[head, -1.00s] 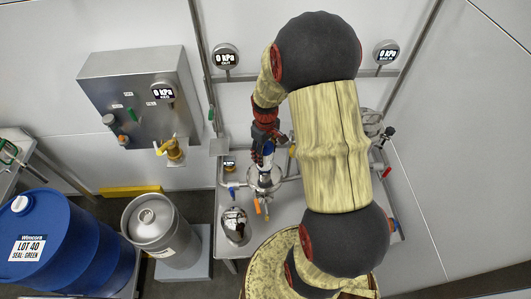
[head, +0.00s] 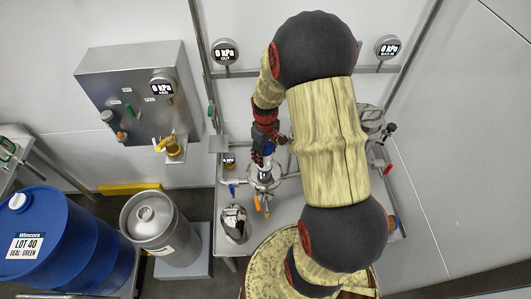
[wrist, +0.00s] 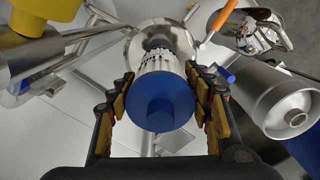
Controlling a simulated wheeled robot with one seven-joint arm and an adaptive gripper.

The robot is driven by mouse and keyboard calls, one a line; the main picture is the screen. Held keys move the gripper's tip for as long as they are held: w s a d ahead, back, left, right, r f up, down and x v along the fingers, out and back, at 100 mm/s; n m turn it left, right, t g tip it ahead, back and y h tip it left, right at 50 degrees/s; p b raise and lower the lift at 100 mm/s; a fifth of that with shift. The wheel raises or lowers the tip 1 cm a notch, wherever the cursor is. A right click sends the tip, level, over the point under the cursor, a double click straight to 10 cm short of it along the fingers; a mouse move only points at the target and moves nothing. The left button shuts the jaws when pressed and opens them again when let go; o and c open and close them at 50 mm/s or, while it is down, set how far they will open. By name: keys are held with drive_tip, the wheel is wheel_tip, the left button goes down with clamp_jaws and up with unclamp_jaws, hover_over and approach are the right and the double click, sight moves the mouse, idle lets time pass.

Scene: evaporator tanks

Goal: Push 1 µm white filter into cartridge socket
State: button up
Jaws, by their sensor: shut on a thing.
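My gripper (wrist: 160,98) is shut on the filter. In the wrist view the filter (wrist: 163,66) is a pale ribbed cylinder with a blue end cap (wrist: 163,103) between the two fingers. Its far end lies over the round steel cartridge socket (wrist: 133,50). The filter hides the socket's opening, so I cannot tell how deep it sits. In the head view my gripper (head: 264,142) is above the small steel housing (head: 263,180) on the bench. The filter shows there only as a small blue patch, partly covered by the fingers.
Pipes and an orange valve handle (wrist: 216,24) are close to the socket. A shiny steel vessel (head: 234,223) stands at the bench's front left. A steel keg (head: 160,238) and blue drum (head: 62,245) stand farther left. A wall box (head: 140,95) hangs behind.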

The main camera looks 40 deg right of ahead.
drive_tip(key=shift+f, duration=0.5)
drive_tip(key=o, duration=1.4)
drive_tip(key=shift+r, duration=0.1)
drive_tip(key=shift+r+p, duration=2.4)
drive_tip(key=shift+r, duration=1.05)
